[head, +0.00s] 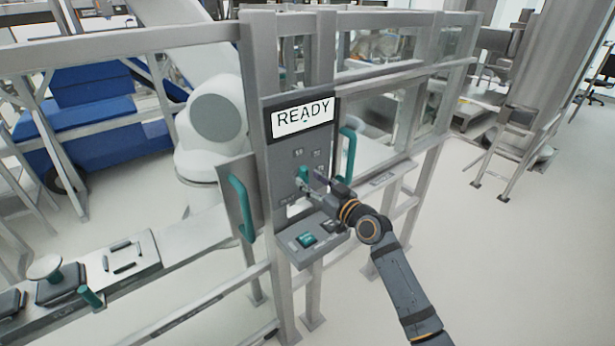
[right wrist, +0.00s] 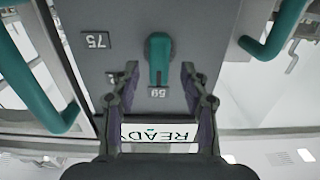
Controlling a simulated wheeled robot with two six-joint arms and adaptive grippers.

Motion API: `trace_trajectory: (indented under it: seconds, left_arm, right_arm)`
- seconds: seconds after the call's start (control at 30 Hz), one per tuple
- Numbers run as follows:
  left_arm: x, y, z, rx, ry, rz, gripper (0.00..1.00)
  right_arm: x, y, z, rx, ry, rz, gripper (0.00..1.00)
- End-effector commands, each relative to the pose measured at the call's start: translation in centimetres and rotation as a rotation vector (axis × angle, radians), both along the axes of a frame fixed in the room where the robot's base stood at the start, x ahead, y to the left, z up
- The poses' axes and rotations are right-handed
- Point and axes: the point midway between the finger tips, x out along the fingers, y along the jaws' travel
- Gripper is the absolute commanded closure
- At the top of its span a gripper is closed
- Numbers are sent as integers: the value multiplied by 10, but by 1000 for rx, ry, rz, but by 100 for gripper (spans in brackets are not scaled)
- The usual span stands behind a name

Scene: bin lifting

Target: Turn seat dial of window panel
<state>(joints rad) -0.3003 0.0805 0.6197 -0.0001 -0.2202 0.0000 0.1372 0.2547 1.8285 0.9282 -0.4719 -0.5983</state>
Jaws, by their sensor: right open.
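The grey window panel (head: 285,150) carries a display reading READY (head: 302,117) and, below it, a teal dial (head: 302,178). In the right wrist view the dial (right wrist: 158,48) is a teal bar knob, its long handle pointing down the picture toward a small number label (right wrist: 158,92). My right gripper (head: 314,180) is in front of the panel at the dial. In the right wrist view its open fingers (right wrist: 160,72) are on either side of the lower end of the handle, with gaps on both sides. Nothing is held. My left gripper is out of view.
Teal handles flank the panel, left (head: 240,207) and right (head: 348,152). A ledge below the dial carries a green button (head: 306,240). A white robot arm (head: 215,110) stands behind the frame.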

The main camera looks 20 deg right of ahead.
Motion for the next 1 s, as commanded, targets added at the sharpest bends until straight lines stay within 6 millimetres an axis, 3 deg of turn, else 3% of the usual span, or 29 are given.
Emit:
trace_trajectory:
  seconds: [0.2,0.47,0.8,1.0]
  left_arm:
    - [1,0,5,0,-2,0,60]
    - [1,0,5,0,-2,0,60]
    - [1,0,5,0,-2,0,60]
    - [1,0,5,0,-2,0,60]
  right_arm:
    - [20,7,0,-1,1,-1,55]
    - [21,7,-1,-3,1,-1,55]
    - [21,7,-1,-3,1,-2,100]
    - [21,7,-1,1,3,-2,100]
